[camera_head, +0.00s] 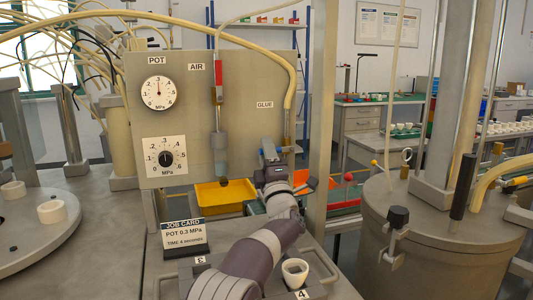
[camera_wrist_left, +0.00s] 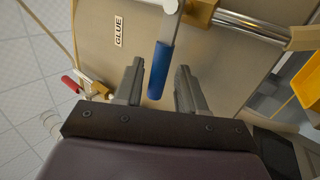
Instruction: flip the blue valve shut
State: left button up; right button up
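In the left wrist view the blue valve handle (camera_wrist_left: 162,60) hangs from a metal stem on a brass fitting, below the GLUE label on the panel. My left gripper (camera_wrist_left: 159,68) is open, with one finger on each side of the handle; gaps show between the handle and both fingers. In the head view my left gripper (camera_head: 269,151) is at the lower right of the grey panel (camera_head: 240,140), by the GLUE line. It hides most or all of the blue handle there. My right gripper is not in view.
The AIR line has a red-handled valve (camera_head: 218,80) left of my gripper. Two dials, POT and MPa, sit on the panel. A job card (camera_head: 184,238) and a white cup (camera_head: 295,271) stand in front. A yellow bin (camera_head: 224,195) lies behind; a large metal pot (camera_head: 440,235) is right.

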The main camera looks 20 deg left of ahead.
pick_arm(q)
jog(key=shift+r, duration=0.15)
jog(key=shift+r, duration=0.35)
notch_tip(320, 180, up, 4)
jog(key=shift+f+p, duration=0.25)
jog(key=shift+p, duration=0.55)
jog(key=s+d+r+p, duration=0.2)
jog(key=d+r, duration=0.4)
jog(key=d, duration=0.5)
jog(key=shift+s+d+r, duration=0.15)
jog(key=shift+s+r, duration=0.1)
jog(key=shift+s, duration=0.1)
